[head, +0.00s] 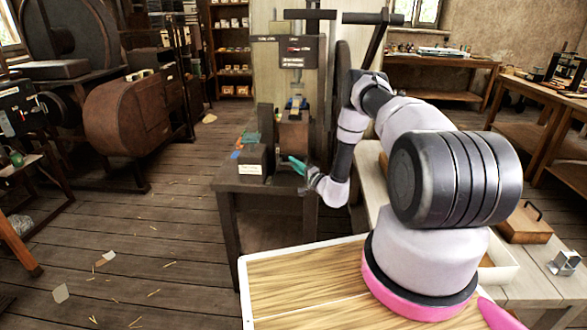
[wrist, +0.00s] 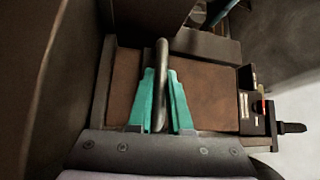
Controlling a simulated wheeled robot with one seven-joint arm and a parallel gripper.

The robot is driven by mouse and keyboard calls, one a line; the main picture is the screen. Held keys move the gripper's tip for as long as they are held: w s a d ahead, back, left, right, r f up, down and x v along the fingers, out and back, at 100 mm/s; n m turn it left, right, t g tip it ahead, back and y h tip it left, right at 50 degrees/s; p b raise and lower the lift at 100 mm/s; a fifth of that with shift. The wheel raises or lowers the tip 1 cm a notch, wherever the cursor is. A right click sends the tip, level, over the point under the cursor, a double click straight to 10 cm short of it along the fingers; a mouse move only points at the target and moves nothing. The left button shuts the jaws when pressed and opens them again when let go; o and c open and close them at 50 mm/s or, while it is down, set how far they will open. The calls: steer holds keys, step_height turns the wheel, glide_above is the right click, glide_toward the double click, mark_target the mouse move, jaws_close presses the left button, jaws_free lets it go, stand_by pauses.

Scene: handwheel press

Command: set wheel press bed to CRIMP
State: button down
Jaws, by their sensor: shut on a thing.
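The press (head: 292,60) stands on a dark stand (head: 240,190) left of my arm, with a dark sign on its upper front. A large dark wheel (head: 342,75) is at its right side, seen nearly edge-on. My gripper (head: 297,163), with teal fingers, is low at the press's front. In the wrist view my gripper (wrist: 160,102) is shut on a grey curved bar (wrist: 161,62), which runs up between the fingers in front of a brown block (wrist: 205,92). I cannot tell how the bar joins the press. A small red mark (wrist: 260,106) shows on a dark plate at right; its lettering is unreadable.
A dark box with a pale label (head: 251,165) and small coloured pieces lie left of my gripper on the stand. A pale workbench (head: 365,190) is close right. A brown machine (head: 125,115) stands at left. The plank floor between is mostly clear, with scattered scraps.

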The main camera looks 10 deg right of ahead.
steer(key=shift+w+d, duration=0.25)
steer(key=shift+w, duration=0.25)
steer(key=c, duration=0.8)
jaws_free()
steer(key=shift+w, duration=0.15)
steer(key=shift+c, duration=0.2)
steer(key=v, duration=1.1)
